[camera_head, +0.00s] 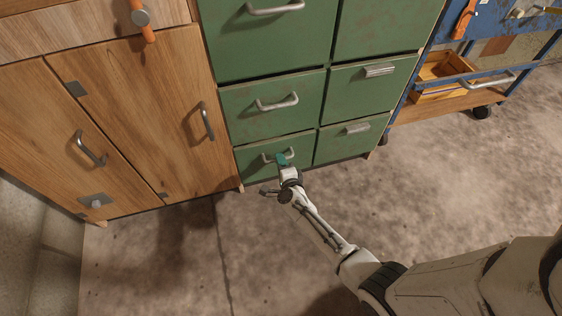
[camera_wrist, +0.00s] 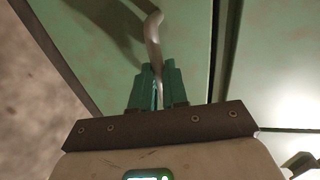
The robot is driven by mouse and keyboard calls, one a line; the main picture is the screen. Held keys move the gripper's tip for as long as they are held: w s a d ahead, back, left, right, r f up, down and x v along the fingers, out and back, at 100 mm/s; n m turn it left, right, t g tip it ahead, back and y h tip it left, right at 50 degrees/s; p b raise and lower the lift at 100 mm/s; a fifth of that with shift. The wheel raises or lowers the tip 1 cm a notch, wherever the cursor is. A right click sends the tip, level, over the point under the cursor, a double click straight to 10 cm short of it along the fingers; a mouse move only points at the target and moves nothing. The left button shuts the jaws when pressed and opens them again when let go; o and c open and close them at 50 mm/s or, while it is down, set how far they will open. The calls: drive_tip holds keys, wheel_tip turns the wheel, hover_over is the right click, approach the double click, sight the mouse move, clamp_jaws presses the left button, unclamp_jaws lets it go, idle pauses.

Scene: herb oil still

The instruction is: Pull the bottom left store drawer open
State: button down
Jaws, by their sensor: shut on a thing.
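The bottom left store drawer (camera_head: 249,169) has a green front and looks flush with the green drawers around it in the head view. Its bent grey metal handle (camera_wrist: 153,38) rises from the green front in the wrist view. My gripper (camera_head: 282,159) is at this handle, with its teal fingers shut around the bar. In the wrist view the fingers (camera_wrist: 158,86) close on the handle from both sides. Part of the handle is hidden between the fingers. The lower right part of the drawer front is hidden behind my gripper in the head view.
The bottom right drawer (camera_head: 340,145) sits beside it, with other green drawers (camera_head: 275,123) above. A wooden cupboard (camera_head: 165,110) stands at the left. A blue cart (camera_head: 405,102) with a wooden box (camera_head: 440,93) stands at the right. The concrete floor (camera_head: 190,270) in front is clear.

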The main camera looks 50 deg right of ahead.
drive_tip(key=f+p+v, duration=0.1)
drive_tip(key=f+v, duration=0.1)
drive_tip(key=v, duration=1)
drive_tip(key=s+f+p+v, duration=0.1)
drive_tip(key=f+p+v, duration=0.1)
drive_tip(key=v, duration=1.1)
drive_tip(key=shift+a+f, duration=0.35)
drive_tip(key=shift+f, duration=0.15)
drive_tip(key=c, duration=1.2)
unclamp_jaws()
drive_tip(key=shift+o, duration=0.2)
drive_tip(key=p+v, duration=0.2)
drive_tip(key=v, duration=0.8)
drive_tip(key=shift+s+a, duration=0.2)
drive_tip(key=shift+s, duration=0.1)
drive_tip(key=shift+r, duration=0.1)
